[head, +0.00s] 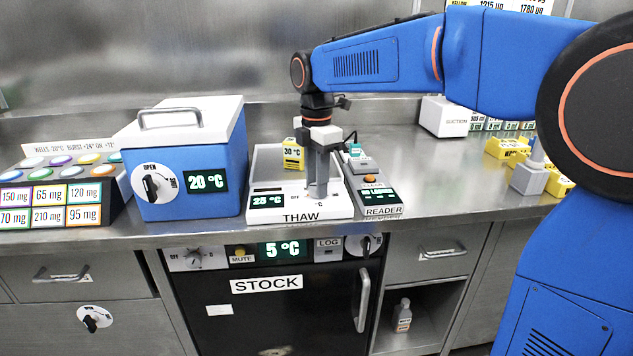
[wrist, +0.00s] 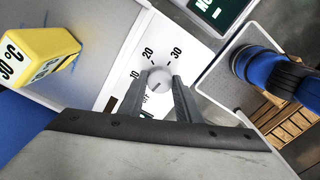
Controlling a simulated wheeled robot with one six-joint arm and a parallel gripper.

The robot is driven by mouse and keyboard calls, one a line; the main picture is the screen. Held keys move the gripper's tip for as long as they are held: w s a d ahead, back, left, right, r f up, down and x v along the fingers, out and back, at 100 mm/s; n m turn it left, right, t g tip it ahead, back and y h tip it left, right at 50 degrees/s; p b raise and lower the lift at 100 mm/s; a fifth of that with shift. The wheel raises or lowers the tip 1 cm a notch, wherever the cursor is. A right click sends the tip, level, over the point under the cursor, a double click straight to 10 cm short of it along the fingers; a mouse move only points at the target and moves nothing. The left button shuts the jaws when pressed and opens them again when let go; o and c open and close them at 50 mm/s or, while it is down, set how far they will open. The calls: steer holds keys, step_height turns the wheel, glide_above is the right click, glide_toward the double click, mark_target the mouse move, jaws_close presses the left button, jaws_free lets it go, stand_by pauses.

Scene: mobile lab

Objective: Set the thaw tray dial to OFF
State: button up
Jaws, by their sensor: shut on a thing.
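The white thaw tray (head: 330,211) stands on the bench, marked THAW on its front edge. Its small display (head: 268,201) reads 25 °C. My gripper (head: 317,190) points straight down at the tray's front right, and its fingers hide the dial in the head view. In the wrist view the round pale dial (wrist: 160,79) sits between the fingertips of my gripper (wrist: 158,85), which is shut on it. The marks 10, 20 and 30 and a small off label (wrist: 145,98) show around the dial. I cannot tell clearly where its pointer stands.
A yellow block (head: 292,155) marked 30 °C sits at the tray's back. A blue cooler (head: 190,170) with its own knob stands close on the left. The reader (head: 380,197) stands close on the right. The STOCK fridge (head: 270,310) is below the bench.

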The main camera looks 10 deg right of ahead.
steer(key=shift+n, duration=0.8)
steer(key=shift+r, duration=0.1)
steer(key=o, duration=1.1)
steer(key=shift+c, duration=0.2)
step_height(320, 180, up, 17)
steer(key=shift+r, duration=0.15)
